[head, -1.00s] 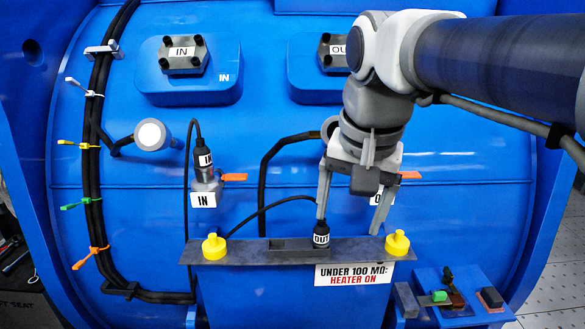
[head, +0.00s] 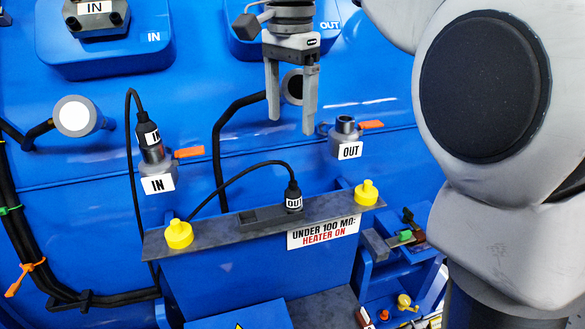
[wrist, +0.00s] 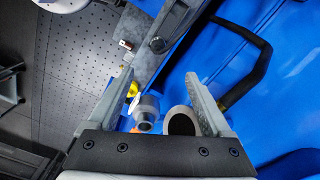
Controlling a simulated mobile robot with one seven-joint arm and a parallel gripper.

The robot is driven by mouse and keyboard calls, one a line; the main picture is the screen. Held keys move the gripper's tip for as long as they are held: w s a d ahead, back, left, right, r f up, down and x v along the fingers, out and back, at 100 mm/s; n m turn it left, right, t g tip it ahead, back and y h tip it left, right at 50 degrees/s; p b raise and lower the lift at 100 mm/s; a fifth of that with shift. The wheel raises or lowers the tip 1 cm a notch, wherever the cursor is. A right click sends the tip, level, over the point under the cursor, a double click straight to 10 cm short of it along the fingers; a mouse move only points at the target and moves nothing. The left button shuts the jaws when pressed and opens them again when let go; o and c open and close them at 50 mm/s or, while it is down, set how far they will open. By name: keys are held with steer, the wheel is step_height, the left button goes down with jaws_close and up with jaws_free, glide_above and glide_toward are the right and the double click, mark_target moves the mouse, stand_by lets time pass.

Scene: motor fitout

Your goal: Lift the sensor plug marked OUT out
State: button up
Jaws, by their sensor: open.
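The black plug marked OUT (head: 293,198) stands upright on the dark shelf (head: 328,206), at the right end of a low dark block (head: 262,217). Its cable arcs away to the left. Whether its lower end sits in a hole is hidden. My gripper (head: 291,126) is open and empty, well above the plug and apart from it, fingers pointing down. The grey OUT socket (head: 345,130) on the blue wall has an open top with no plug in it.
Yellow caps stand on the shelf's left (head: 179,234) and right (head: 367,192) ends. The IN plug (head: 149,138) sits in its socket. An orange lever (head: 370,125) sticks out beside the OUT socket. A round port (head: 293,86) is behind my fingers.

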mark_target(293, 182)
step_height(293, 182, down, 12)
steer(key=shift+r+b, duration=0.1)
steer(key=shift+b, duration=0.45)
steer(key=shift+s+d+f, duration=0.1)
steer(key=shift+d+f, duration=0.05)
steer(key=shift+f, duration=1.25)
steer(key=shift+d+f, duration=0.1)
steer(key=shift+f, duration=1.25)
jaws_close()
steer(key=shift+r, duration=0.1)
step_height(293, 182, up, 28)
steer(key=p, duration=0.4)
steer(key=shift+p, duration=0.3)
